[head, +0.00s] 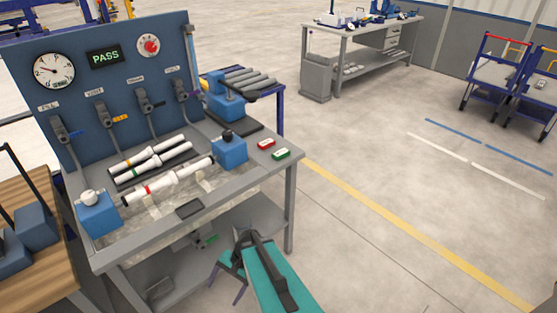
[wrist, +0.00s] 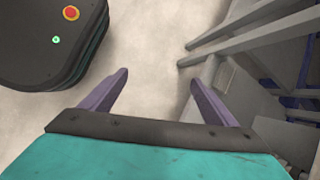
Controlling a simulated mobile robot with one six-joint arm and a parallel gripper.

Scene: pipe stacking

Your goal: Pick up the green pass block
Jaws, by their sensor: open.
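The green pass block (head: 281,154) is small, with a pale label on top. It lies at the right front corner of the grey workbench (head: 255,187), just in front of a similar red block (head: 266,143). My gripper (head: 226,286) is low in front of the bench, below the level of its top and well apart from the green block. In the wrist view its two purple fingers (wrist: 157,88) are spread with nothing between them, above bare floor. The green block does not show in the wrist view.
White pipes (head: 168,181) lie across the bench between blue clamps (head: 230,150). A dark flat item (head: 189,208) lies near the front edge. A blue panel (head: 110,80) reading PASS stands behind. Grey bench framing (wrist: 235,40) is close at the right in the wrist view. Floor to the right is clear.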

